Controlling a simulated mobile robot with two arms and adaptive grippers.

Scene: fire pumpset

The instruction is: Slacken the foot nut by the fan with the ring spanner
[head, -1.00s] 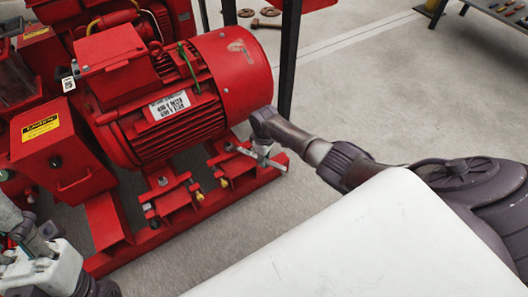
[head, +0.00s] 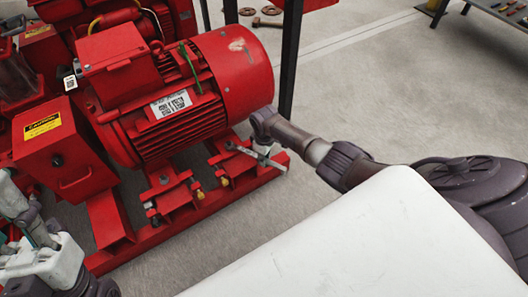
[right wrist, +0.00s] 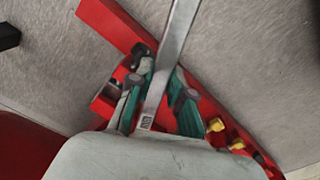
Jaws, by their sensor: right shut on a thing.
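My right gripper (head: 262,150) is beside the lower edge of the motor's rounded fan end (head: 243,70). It is shut on the ring spanner (head: 274,164), a silver bar. In the right wrist view the spanner (right wrist: 171,52) runs between the green-padded fingers (right wrist: 160,98) and out past the top edge. In the head view its other end reaches in toward the motor foot by the fan. The foot nut there cannot be made out clearly. My left arm shows at the lower left; its fingertips are not clear.
The red motor (head: 165,95) stands on a red base frame (head: 160,232) with yellow-capped bolts. A black post (head: 290,55) rises just behind the fan end. A table (head: 495,12) with tools is at the top right. The grey floor (head: 370,85) between is clear.

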